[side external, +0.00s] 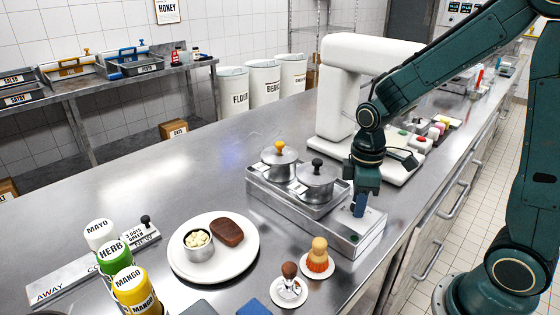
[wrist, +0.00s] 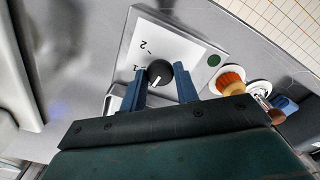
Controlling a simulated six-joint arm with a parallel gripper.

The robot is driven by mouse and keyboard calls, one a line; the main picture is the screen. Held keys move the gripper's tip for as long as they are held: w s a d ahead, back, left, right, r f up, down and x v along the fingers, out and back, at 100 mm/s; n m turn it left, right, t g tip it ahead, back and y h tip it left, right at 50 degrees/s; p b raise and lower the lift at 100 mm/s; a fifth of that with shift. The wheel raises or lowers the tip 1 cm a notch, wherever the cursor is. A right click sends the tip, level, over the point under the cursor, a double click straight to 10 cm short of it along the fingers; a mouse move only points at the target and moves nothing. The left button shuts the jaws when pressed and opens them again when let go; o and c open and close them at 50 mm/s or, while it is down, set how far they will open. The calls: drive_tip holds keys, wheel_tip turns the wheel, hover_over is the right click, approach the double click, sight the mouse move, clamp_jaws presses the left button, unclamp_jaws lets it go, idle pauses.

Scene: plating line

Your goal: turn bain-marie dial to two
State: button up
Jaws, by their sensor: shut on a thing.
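The bain-marie (side external: 285,205) is a low steel unit with two lidded pots, one knob yellow and one black. Its dial (wrist: 157,70) is a round black knob with a white pointer line, on a pale plate (wrist: 165,45) printed with a 2 and what looks like a 1. The pointer line lies on the side toward my gripper body; which mark it reads is unclear. My gripper (wrist: 160,72) is shut on the dial, one blue finger on each side. In the side view my gripper (side external: 358,208) points down at the bain-marie's front end and hides the dial.
A green spot (wrist: 214,60) is on the panel beside the dial. Two brushes on small saucers (side external: 318,266) stand near the panel. A white plate (side external: 180,267) with a steel cup and brown block is left. A white machine (side external: 340,100) stands behind my gripper.

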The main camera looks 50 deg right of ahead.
drive_tip(key=m, duration=1.1)
drive_tip(key=shift+m, duration=0.3)
drive_tip(key=m, duration=1)
drive_tip(key=shift+m, duration=0.4)
drive_tip(key=o, duration=1)
drive_tip(key=shift+c, duration=0.2)
drive_tip(key=shift+r, duration=0.15)
wheel_tip(320, 180, up, 14)
drive_tip(key=shift+f, duration=0.25)
